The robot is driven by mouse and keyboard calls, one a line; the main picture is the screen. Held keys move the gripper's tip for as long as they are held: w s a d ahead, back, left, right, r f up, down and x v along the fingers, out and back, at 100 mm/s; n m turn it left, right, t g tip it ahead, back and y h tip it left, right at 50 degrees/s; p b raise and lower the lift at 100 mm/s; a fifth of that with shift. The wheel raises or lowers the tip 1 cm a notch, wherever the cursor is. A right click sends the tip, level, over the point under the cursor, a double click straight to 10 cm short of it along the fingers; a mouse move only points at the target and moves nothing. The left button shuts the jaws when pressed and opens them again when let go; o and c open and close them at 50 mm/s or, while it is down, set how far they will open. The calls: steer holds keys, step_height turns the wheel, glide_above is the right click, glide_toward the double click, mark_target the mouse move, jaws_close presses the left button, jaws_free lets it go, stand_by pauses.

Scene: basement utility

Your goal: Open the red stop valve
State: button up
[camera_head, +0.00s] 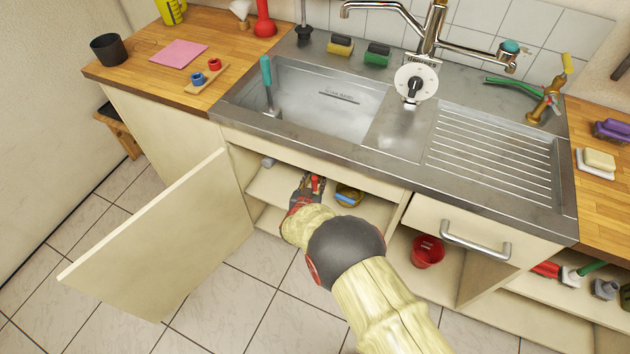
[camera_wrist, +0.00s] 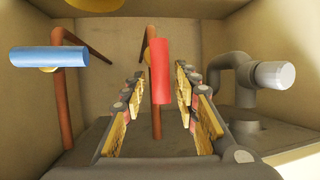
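The red stop valve handle (camera_wrist: 160,70) is a red bar on a copper pipe (camera_wrist: 152,115) inside the cupboard under the sink. It stands near upright in the wrist view, and a small bit of red shows at my gripper in the head view (camera_head: 315,183). My gripper (camera_wrist: 160,80) is open, with one finger on each side of the red handle and a visible gap on both sides. I cannot tell how deep the handle sits between the fingertips. A blue valve handle (camera_wrist: 48,56) lies level on another copper pipe to the left.
A grey drain pipe (camera_wrist: 240,75) with a white end stands right of the fingers. The cupboard walls close in around the gripper. The cupboard door (camera_head: 165,240) stands open at left. A red bucket (camera_head: 428,252) is on the right below a drawer (camera_head: 480,228).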

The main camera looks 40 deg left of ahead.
stand_by(0.3)
steer(key=v, duration=1.2)
stand_by(0.4)
